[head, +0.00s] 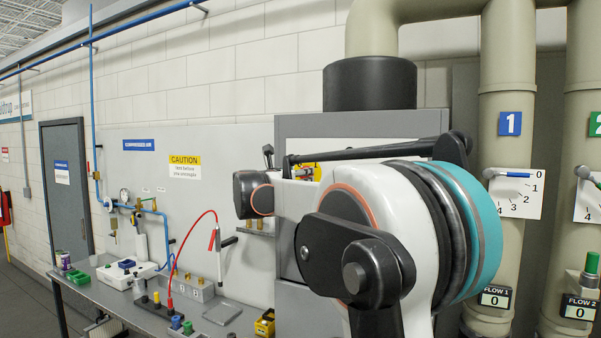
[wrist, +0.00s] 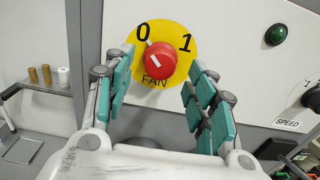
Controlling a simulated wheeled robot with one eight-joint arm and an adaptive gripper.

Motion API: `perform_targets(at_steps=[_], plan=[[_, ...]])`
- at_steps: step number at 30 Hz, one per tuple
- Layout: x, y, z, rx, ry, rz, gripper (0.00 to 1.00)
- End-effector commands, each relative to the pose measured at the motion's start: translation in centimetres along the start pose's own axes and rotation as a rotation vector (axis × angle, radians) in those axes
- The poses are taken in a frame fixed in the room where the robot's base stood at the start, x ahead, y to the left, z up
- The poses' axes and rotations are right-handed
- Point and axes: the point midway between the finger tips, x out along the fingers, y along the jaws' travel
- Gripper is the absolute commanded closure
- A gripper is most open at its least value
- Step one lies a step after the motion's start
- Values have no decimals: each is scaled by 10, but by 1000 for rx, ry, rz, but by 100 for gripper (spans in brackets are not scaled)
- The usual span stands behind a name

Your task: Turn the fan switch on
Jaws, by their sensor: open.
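The fan switch is a red round knob (wrist: 157,62) on a yellow disc (wrist: 181,51) marked 0, 1 and FAN, seen in the wrist view. A white line on the knob points up and slightly left, toward the 0. My gripper (wrist: 162,60) is open, with one teal-padded finger on the left of the knob and one on the right. Gaps show between the pads and the knob, so it looks untouched; the depth is hard to judge.
The switch panel (wrist: 228,75) also bears a green round lamp or button (wrist: 275,35) and a SPEED control at right. In the head view, a bench (head: 135,305) with tools runs along the left wall, and large pipes (head: 507,75) with gauges stand at right.

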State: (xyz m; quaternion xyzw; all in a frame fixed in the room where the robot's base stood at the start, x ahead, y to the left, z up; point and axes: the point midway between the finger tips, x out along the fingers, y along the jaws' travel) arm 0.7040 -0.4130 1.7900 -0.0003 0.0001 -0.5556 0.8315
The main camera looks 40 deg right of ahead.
Motion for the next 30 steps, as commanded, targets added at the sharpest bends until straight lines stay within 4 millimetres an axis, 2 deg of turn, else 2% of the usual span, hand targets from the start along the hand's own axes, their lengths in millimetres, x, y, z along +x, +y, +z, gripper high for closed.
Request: perform_targets(at_steps=[1,6,17,18,24,30], plan=[[8,-1,1,0,0,-3,49],[25,0,1,0,0,-1,49],[30,0,0,1,0,0,49],[30,0,0,1,0,0,51],[30,0,0,1,0,0,94],[30,0,0,4,0,0,94]])
